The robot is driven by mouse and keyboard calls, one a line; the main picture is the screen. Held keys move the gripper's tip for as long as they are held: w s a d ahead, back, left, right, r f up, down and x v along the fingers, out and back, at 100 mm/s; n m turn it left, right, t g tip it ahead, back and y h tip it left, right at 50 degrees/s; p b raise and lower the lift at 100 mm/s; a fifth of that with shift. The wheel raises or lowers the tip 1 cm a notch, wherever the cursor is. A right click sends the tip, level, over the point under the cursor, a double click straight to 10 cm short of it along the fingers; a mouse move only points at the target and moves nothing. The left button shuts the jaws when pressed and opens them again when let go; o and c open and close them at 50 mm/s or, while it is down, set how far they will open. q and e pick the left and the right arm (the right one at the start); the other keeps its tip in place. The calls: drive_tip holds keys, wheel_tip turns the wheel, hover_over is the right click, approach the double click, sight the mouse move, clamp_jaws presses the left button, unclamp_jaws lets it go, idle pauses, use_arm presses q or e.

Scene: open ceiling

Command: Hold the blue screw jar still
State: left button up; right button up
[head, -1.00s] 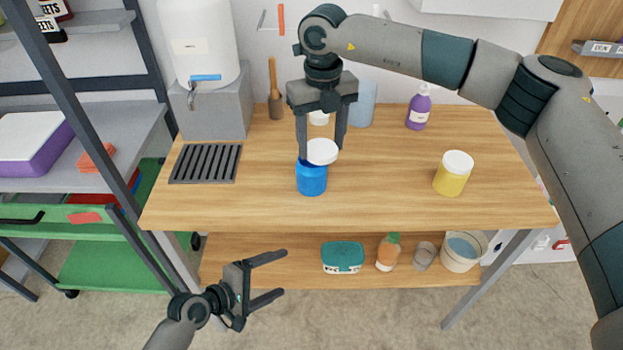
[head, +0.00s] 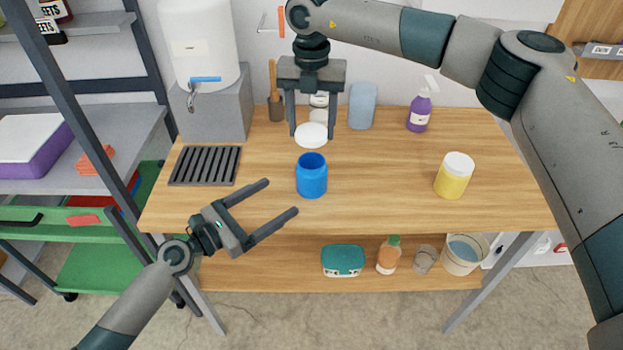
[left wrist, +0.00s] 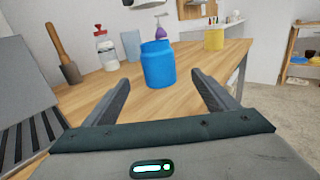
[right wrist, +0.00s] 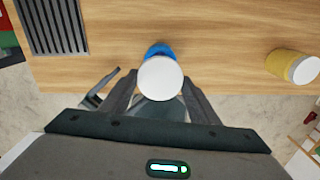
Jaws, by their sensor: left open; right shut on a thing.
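The blue screw jar (head: 312,178) stands upright and open-topped on the wooden table, near its front edge; it also shows in the left wrist view (left wrist: 158,66). My right gripper (head: 312,136) is shut on the white lid (head: 311,134), held above and behind the jar, apart from it. In the right wrist view the lid (right wrist: 160,78) hides most of the jar. My left gripper (head: 282,197) is open and empty, to the lower left of the jar. Its fingers point toward the jar without touching it.
A yellow jar with a white lid (head: 453,178) stands at the right. A dark slatted rack (head: 205,166) lies at the left, beside the water dispenser (head: 200,45). Table between the jars is clear.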

sight(300, 182)
use_arm(q)
drive_tip(key=shift+w+a+r, duration=0.1)
drive_tip(key=shift+w, duration=0.05)
idle(0.3)
drive_tip(key=shift+x, duration=6.05)
drive_tip(key=shift+c, duration=0.6)
drive_tip(key=c, duration=1.5)
use_arm(e)
drive_tip(key=shift+f, duration=2.45)
